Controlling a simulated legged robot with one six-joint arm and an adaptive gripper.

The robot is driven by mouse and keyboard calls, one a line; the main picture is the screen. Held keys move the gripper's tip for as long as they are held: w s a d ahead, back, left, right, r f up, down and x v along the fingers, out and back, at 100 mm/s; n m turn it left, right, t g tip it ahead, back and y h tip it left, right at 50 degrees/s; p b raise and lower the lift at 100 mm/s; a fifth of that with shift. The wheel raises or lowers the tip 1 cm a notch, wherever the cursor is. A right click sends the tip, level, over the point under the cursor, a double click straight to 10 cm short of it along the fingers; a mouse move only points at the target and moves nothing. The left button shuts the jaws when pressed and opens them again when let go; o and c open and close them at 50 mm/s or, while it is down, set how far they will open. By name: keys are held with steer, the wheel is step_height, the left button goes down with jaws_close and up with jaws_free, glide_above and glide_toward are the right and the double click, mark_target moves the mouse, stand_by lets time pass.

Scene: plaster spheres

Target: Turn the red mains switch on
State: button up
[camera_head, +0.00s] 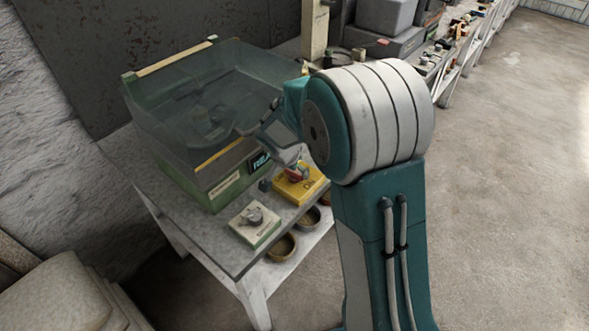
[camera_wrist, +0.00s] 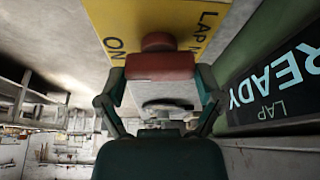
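The red mains switch (camera_wrist: 160,66) is a red lever with a round red hub, mounted on a yellow plate (camera_wrist: 140,15) lettered "ON". In the head view the red switch (camera_head: 293,176) shows partly under my gripper, on the yellow box (camera_head: 308,185) on the table. My gripper (camera_wrist: 160,88) has one finger at each end of the red lever, and the lever fills the space between the fingertips. Whether both fingers press on it is hard to see. My gripper (camera_head: 288,162) points down at the box in the head view.
A green machine (camera_head: 212,190) with a clear cover stands behind the box; its display (camera_wrist: 270,85) reads "LAP READY". A pale box with a grey knob (camera_head: 254,218) sits on the table (camera_head: 222,243) to the left. Round bowls (camera_head: 281,247) are below the edge. Floor at right is clear.

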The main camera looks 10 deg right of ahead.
steer(key=shift+o, duration=0.7)
steer(key=shift+a, duration=0.2)
steer(key=v, duration=1.1)
steer(key=shift+a+r, duration=0.25)
steer(key=shift+r, duration=0.1)
steer(key=shift+d, duration=0.1)
